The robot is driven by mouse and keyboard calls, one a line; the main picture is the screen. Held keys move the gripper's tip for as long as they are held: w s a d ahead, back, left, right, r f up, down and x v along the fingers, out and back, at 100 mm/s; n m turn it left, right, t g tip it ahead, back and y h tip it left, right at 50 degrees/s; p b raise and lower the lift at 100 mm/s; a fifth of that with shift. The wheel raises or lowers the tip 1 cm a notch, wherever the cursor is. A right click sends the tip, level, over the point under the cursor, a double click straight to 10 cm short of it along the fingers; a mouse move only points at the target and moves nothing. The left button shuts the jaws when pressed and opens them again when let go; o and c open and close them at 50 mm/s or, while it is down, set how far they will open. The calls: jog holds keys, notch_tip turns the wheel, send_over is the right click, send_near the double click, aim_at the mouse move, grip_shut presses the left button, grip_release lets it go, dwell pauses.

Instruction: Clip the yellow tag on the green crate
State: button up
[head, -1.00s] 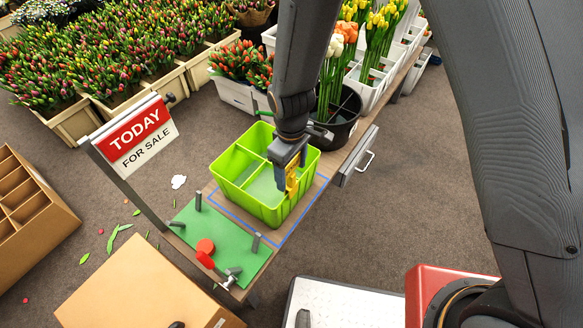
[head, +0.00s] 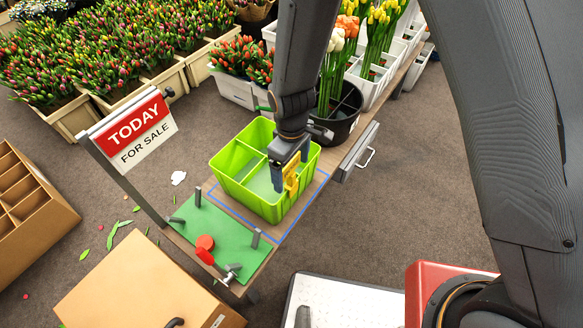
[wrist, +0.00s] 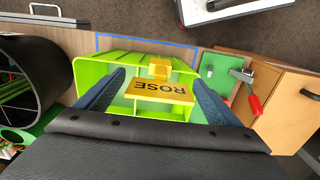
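The yellow tag (wrist: 161,91), lettered ROSE, sits at the rim of the green crate (head: 236,158), on the wall at the right in the head view. Its small yellow clip part (wrist: 159,68) overlaps the rim in the wrist view. The tag (head: 291,180) is partly covered by my gripper in the head view. My gripper (wrist: 157,88) is open, its two fingers spread on either side of the tag with gaps to it. How firmly the clip grips the rim cannot be told. The crate stands upright, empty, with inner dividers.
The crate stands inside a blue outline (head: 299,221) on the bench. A green board (head: 222,233) with posts and a red-handled clamp (head: 206,256) lies at its near left. A black bucket (head: 343,118) of tulips stands close behind. A sale sign (head: 132,132) rises at left.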

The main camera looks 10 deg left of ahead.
jog(key=shift+r+b, duration=0.45)
jog(key=shift+r, duration=3.45)
jog(key=w+d+r+m, duration=0.1)
jog(key=d+r+m, duration=0.25)
jog(key=d, duration=0.45)
jog(key=d+r+m, duration=0.3)
jog(key=d+r, duration=0.1)
jog(key=d, duration=0.5)
jog(key=s+d+r+m, duration=0.2)
jog(key=s+d+m, duration=0.1)
jog(key=d, duration=0.3)
jog(key=s+d+r+m, duration=0.2)
jog(key=s+d+m, duration=0.1)
jog(key=d, duration=0.4)
jog(key=shift+r+m, duration=0.35)
jog(key=shift+m, duration=0.2)
jog(key=shift+a, duration=0.15)
